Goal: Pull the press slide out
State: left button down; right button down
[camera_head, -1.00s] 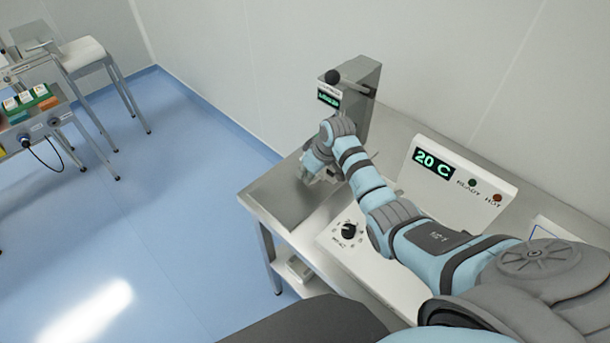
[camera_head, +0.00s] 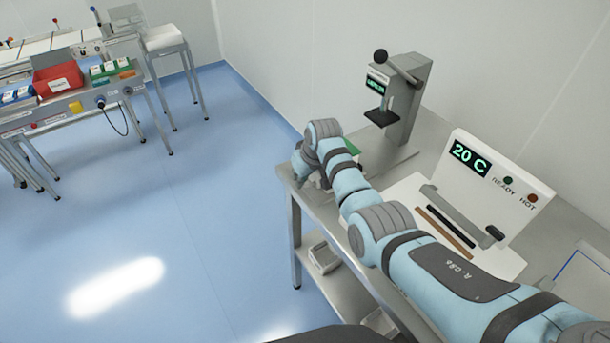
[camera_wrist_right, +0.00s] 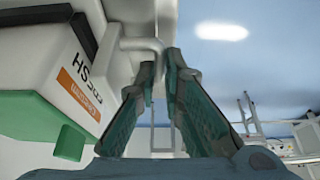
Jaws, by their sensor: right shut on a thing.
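The press (camera_head: 410,100) is a grey upright column with a black knob, a small green display and a dark plate, standing on the steel table at the back. My right gripper (camera_head: 307,172) is at the table's left front edge, apart from the column. In the right wrist view its two fingers (camera_wrist_right: 163,65) are shut on a grey bent handle (camera_wrist_right: 143,45), which I take to be the press slide's handle. A white block with an orange label (camera_wrist_right: 75,75) and a green part (camera_wrist_right: 40,125) lie beside it. The slide's body is mostly hidden by my arm in the head view. My left gripper is not in view.
The white heater unit (camera_head: 500,190) with a "20 C" display stands right of the press. A tray (camera_head: 322,258) sits on the shelf below. A bench with a red bin (camera_head: 58,78) stands far left. The blue floor between is clear.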

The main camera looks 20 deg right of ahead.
jog(key=shift+s+a+f, duration=0.4)
jog(key=shift+s, duration=0.1)
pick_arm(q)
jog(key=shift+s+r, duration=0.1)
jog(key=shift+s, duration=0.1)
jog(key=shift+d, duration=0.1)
pick_arm(e)
jog(key=c, duration=2)
grip_release()
jog(key=shift+a, duration=0.1)
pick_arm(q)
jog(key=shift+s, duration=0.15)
pick_arm(e)
jog(key=shift+o, duration=0.2)
jog(key=shift+r, duration=0.1)
jog(key=shift+r, duration=0.15)
